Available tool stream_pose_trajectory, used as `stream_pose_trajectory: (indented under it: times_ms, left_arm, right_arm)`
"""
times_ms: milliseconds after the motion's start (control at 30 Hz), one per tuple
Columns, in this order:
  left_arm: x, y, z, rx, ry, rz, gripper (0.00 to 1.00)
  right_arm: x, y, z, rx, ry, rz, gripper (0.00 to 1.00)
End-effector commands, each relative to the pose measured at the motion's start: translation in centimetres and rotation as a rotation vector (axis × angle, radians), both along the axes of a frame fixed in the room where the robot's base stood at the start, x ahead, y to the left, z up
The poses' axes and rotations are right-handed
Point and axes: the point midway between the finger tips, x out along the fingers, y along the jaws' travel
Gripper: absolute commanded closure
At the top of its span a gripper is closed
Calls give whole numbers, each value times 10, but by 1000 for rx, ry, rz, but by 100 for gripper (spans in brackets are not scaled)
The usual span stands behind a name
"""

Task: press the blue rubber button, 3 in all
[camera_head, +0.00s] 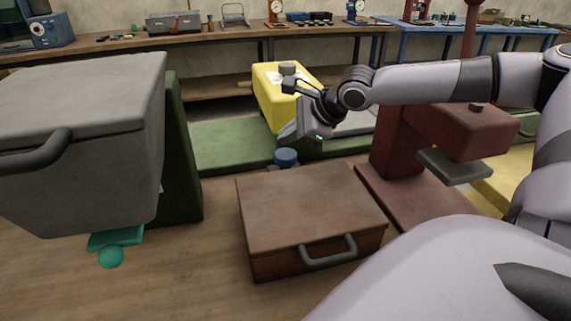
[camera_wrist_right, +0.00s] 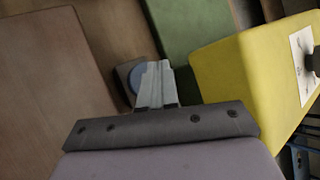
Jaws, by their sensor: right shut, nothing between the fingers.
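The blue rubber button (camera_head: 286,155) stands on a small grey base behind the brown case, near the middle of the head view. In the right wrist view the blue button (camera_wrist_right: 136,77) is partly hidden by my fingers. My right gripper (camera_head: 283,135) is shut and empty, with its fingers pointing down and left. Its tips appear just above the button, with a small gap in the head view. The shut fingers of my right gripper also show in the right wrist view (camera_wrist_right: 156,68). My left gripper is not in view.
A brown case (camera_head: 300,208) with a handle lies in front of the button. A yellow block (camera_head: 268,98) stands behind it on a green surface (camera_head: 232,145). A dark red press-like stand (camera_head: 395,145) is to the right. A large grey bin (camera_head: 85,140) is at left.

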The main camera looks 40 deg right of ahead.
Motion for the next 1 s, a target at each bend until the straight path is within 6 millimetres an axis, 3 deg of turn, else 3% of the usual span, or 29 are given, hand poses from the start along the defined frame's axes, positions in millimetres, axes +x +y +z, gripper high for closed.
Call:
stream_pose_trajectory:
  times_ms: [133,1000]
  left_arm:
    - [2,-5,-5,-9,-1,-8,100]
    - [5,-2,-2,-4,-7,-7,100]
  right_arm:
    - [0,0,-11,0,-1,-1,100]
    - [0,0,-10,1,0,-1,100]
